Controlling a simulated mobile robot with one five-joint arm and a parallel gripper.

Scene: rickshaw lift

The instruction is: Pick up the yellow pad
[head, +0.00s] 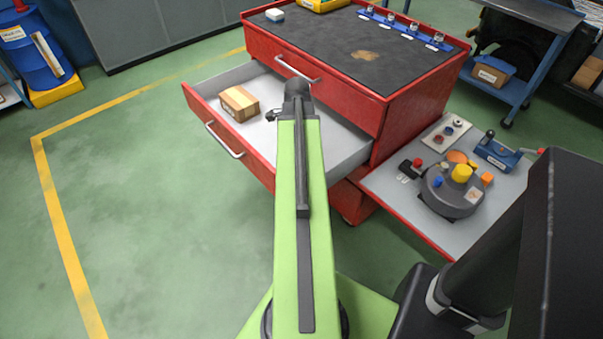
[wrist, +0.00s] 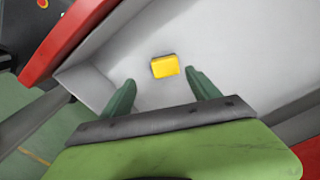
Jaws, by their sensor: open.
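The yellow pad (wrist: 165,66) is a small yellow block lying on the pale floor of the open drawer (wrist: 225,40). In the wrist view it sits just past my gripper (wrist: 160,77), roughly between the two green fingertips and nearer the right one. The fingers are apart with nothing held between them. I cannot tell how high the fingertips are above the drawer floor. In the head view my arm reaches over the drawer (head: 340,148), the fingers are mostly hidden, and the pad does not show.
A cardboard box (head: 239,103) sits in the drawer left of my arm. The red cabinet (head: 400,125) rises behind it. A side shelf (head: 420,215) at the right carries a round grey device (head: 455,200) and small parts. Green floor is clear at the left.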

